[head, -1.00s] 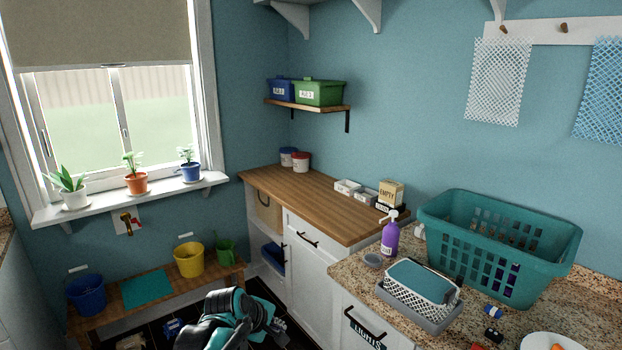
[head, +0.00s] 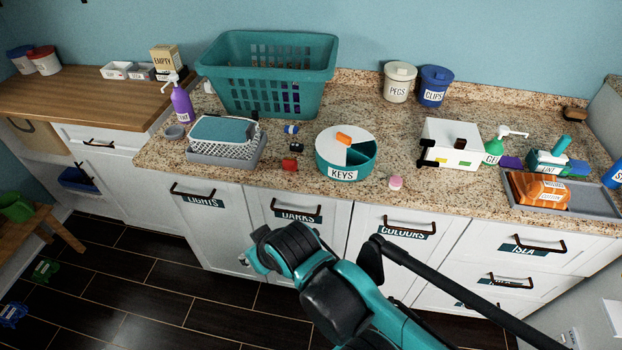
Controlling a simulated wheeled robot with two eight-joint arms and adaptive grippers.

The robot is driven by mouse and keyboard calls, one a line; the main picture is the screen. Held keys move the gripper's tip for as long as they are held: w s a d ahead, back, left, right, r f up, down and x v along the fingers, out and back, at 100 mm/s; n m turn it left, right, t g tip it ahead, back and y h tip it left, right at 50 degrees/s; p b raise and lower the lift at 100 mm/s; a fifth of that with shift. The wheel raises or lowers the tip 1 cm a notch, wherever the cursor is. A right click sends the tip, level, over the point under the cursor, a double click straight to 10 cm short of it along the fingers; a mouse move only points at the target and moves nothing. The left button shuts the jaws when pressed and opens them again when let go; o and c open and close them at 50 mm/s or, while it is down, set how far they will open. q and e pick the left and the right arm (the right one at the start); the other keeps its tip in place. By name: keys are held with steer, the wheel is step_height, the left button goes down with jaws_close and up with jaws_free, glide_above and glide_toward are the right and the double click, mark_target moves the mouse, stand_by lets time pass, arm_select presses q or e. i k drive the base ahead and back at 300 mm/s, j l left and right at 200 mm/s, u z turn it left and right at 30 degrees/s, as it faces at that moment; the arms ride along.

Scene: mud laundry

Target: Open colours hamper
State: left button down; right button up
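The colours hamper is a white front (head: 374,232) in the counter base, with a dark handle and a COLOURS label (head: 412,233). It looks shut, flush with the fronts beside it. My teal and black arm and a thin black bar cover its lower part. The darks hamper (head: 262,208) is to its left and the lights hamper (head: 205,225) further left; both look shut. The arm comes up from the lower right and ends in front of the darks hamper. I see no gripper fingers on it, and no other gripper shows.
Drawers, the top one labelled ISLA (head: 520,245), are right of the colours hamper. The granite counter (head: 385,125) holds a teal basket (head: 270,75), a round KEYS tray (head: 330,163), a white box (head: 450,145) and a grey tray (head: 590,205).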

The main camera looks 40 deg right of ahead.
mark_target(429, 236)
steer(key=z, duration=0.45)
steer(key=l+z, duration=0.15)
steer(key=z, duration=1.2)
steer(key=i+l+z, duration=0.1)
steer(key=z, duration=0.35)
steer(key=k+z, duration=0.65)
steer(key=i, duration=0.05)
